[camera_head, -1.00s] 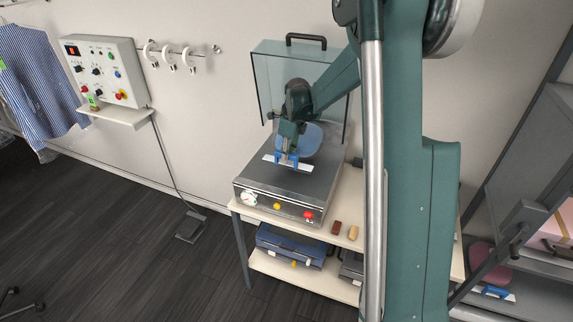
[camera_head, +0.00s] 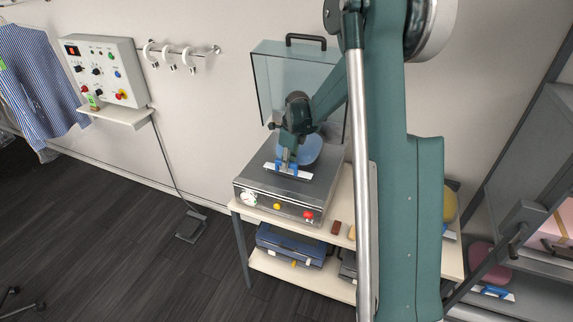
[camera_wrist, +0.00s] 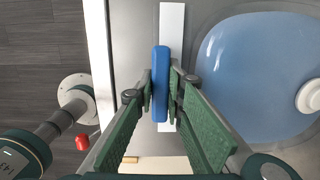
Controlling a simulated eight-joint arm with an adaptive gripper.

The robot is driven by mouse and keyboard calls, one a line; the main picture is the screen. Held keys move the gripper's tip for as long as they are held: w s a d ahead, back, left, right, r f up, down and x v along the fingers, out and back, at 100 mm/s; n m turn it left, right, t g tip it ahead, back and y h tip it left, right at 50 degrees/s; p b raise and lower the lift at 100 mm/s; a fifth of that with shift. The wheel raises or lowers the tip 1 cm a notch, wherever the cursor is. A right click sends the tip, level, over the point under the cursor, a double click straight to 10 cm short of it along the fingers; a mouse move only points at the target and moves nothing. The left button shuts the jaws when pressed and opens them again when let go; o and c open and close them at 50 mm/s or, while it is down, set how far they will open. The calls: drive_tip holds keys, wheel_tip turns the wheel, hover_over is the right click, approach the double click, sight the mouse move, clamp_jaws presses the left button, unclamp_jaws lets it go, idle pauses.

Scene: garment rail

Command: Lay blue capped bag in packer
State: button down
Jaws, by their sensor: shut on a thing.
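The blue bag (camera_head: 311,152) has a rounded, see-through blue body, a white edge strip and a blue bar at that edge. In the wrist view its body (camera_wrist: 250,75) lies to the right, with a white round cap (camera_wrist: 311,97) at the picture's edge. My gripper (camera_head: 287,165) is shut on the blue bar (camera_wrist: 160,83), which stands between the fingers in the wrist view. The bag is over the steel bed of the packer (camera_head: 262,190); I cannot tell whether it touches the bed. The packer's clear lid (camera_head: 280,75) stands open behind. My wrist hides part of the bag.
The packer stands on a cream table with a blue case (camera_head: 290,243) on the shelf below. A brown block (camera_head: 336,227) lies right of the packer. A control panel (camera_head: 105,70) and white hooks (camera_head: 170,57) are on the wall. A grey shelf unit stands at right.

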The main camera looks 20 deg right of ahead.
drive_tip(key=shift+f, duration=0.15)
drive_tip(key=c, duration=2.4)
unclamp_jaws()
wheel_tip(320, 180, up, 12)
drive_tip(key=s+d, duration=0.1)
drive_tip(key=shift+s, duration=0.25)
